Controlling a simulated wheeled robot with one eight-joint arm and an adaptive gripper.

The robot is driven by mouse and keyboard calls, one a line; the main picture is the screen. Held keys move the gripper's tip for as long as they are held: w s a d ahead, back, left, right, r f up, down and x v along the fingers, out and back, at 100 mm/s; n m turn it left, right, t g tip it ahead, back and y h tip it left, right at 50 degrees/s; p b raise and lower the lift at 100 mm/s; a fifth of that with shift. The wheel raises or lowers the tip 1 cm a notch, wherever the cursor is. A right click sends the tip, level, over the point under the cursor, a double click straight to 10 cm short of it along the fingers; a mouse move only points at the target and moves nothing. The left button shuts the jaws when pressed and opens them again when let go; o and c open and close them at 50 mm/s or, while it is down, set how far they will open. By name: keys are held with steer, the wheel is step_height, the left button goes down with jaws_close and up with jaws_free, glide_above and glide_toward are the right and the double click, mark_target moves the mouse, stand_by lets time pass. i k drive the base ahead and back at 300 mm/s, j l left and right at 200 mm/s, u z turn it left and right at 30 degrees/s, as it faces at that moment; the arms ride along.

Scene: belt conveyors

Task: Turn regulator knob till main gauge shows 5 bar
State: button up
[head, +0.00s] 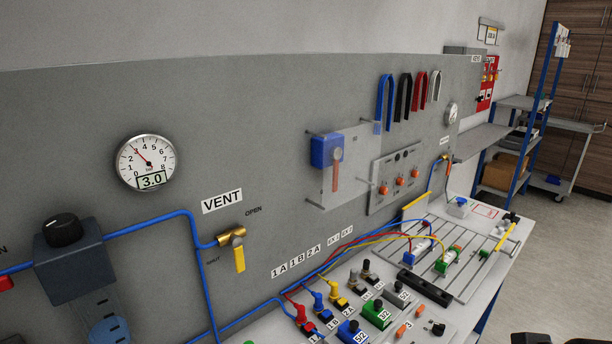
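The main gauge (147,163) is a round white dial on the grey panel at the left. Its red needle points up and left near 3, and its small display reads 3.0. The regulator (72,270) is a dark blue-grey block at the lower left. Its black round knob (63,229) sits on top, with nothing touching it. A translucent bowl with blue in it (108,330) hangs below, cut off by the frame's bottom. My gripper is not recognisable in the head view; only a dark shape shows at the bottom right edge.
Blue tubing (150,226) runs from the regulator to a brass VENT valve (232,238) with a yellow lever hanging down. Several coloured valves and fittings stand on the bench below. A clear guard (350,165) stands off the panel. Floor is open at the right.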

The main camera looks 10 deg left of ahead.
mark_target(62, 230)
steer(key=u, duration=2.15)
